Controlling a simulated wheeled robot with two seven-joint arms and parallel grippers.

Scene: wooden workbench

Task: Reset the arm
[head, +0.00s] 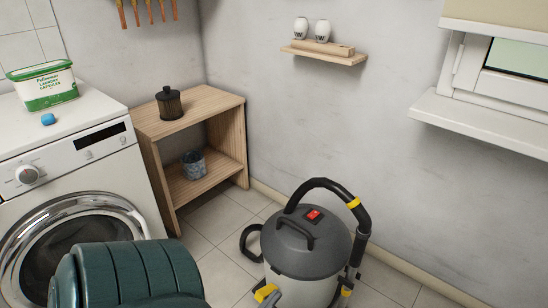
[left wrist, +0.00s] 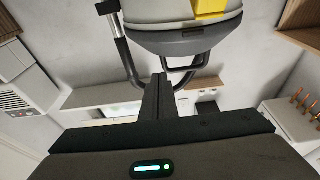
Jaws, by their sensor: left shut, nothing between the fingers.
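My left gripper (left wrist: 160,82) shows in the left wrist view with its two dark fingers together and nothing between them. Its fingers point toward the vacuum cleaner (left wrist: 185,30), which appears upside down at the top of that view; I cannot tell the exact gap. In the head view a teal rounded part of my own arm (head: 128,275) fills the lower left, in front of the washing machine. The fingers of my left gripper cannot be made out there. My right gripper is in neither view.
The grey vacuum cleaner (head: 300,245) stands on the tiled floor with its hose looped up. A washing machine (head: 75,148) carries a detergent tub (head: 45,87) and a blue capsule (head: 48,119). A wooden shelf unit (head: 215,100) holds a dark jar (head: 170,104) and a blue-grey container (head: 193,164).

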